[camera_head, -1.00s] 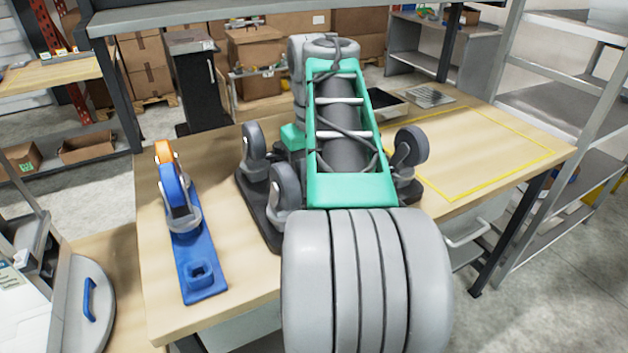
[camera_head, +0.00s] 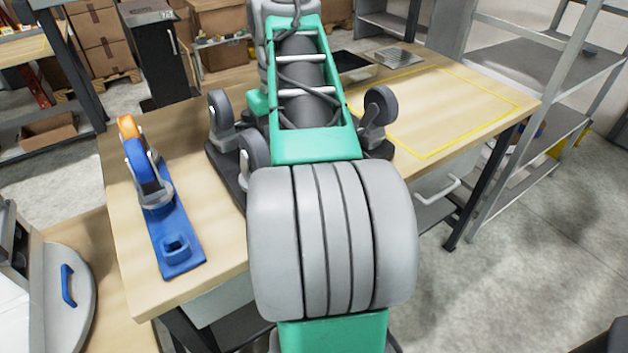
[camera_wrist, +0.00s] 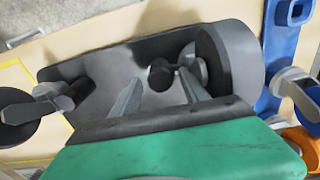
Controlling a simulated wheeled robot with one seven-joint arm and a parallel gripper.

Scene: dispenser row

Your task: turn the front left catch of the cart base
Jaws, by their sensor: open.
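The cart base (camera_head: 215,162) lies on the table as a dark plate with its casters pointing up. It also fills the middle of the wrist view (camera_wrist: 85,72). A grey front left caster (camera_head: 254,162) shows beside my arm; a large wheel stands right of my fingers in the wrist view (camera_wrist: 232,62). A dark round knob, apparently the catch (camera_wrist: 160,76), sits by that caster's light bracket. My gripper (camera_wrist: 161,78) is open, its two grey fingertips appearing either side of the knob. Contact cannot be told. In the head view my arm hides the gripper.
A blue holder (camera_head: 185,262) with a blue and orange caster (camera_head: 142,160) stands left of the base. A yellow-outlined area (camera_head: 440,110) on the right of the table is empty. A dark tray (camera_head: 352,68) and a metal grate (camera_head: 398,56) lie behind.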

